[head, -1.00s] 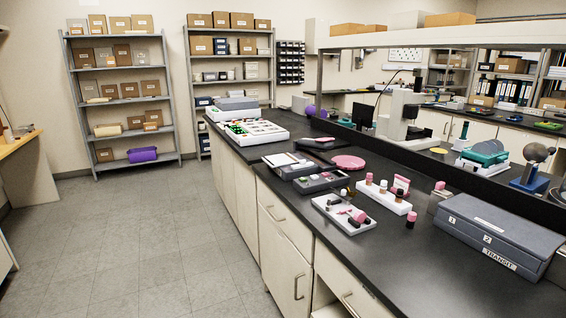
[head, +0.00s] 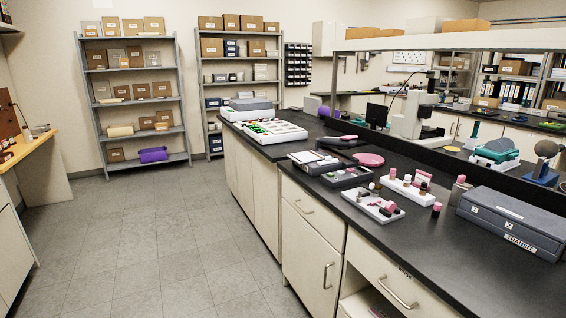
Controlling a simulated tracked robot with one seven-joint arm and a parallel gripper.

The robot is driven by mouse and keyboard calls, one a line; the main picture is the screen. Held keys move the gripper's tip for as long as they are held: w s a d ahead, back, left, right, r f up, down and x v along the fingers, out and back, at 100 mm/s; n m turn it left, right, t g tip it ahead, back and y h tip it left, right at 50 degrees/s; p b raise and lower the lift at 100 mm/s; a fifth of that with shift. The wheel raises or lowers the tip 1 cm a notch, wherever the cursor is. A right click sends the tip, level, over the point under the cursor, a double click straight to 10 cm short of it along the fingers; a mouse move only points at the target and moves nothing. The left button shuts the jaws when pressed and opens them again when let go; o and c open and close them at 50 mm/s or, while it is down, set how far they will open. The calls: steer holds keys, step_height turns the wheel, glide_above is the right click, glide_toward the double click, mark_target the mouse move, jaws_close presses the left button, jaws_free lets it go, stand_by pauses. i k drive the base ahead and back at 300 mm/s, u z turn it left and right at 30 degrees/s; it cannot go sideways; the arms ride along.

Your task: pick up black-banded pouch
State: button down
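I cannot single out a black-banded pouch with certainty; the items are small in the head view. A pink, pouch-like item (head: 424,178) stands at the far right part of a white rack (head: 402,191) on the black bench. Small pink and dark pieces (head: 385,206) lie in a white tray (head: 360,206) in front of that rack. A small dark bottle with a pink top (head: 436,209) stands beside the rack. My gripper is not in view.
A grey transit case (head: 510,222) sits on the black bench (head: 455,255) at right. Dark trays (head: 345,176) and a pink disc (head: 368,160) lie farther back. Shelves (head: 139,96) stand at the far wall. The grey floor (head: 150,240) left of the bench is clear.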

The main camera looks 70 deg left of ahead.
mark_target(307, 157)
steer(key=u, duration=0.35)
steer(key=i, duration=0.15)
steer(key=u, duration=1.8)
steer(key=k, duration=0.85)
steer(key=u, duration=0.15)
steer(key=i, duration=0.85)
steer(key=z, duration=0.2)
steer(key=k, duration=0.3)
steer(key=u, duration=0.05)
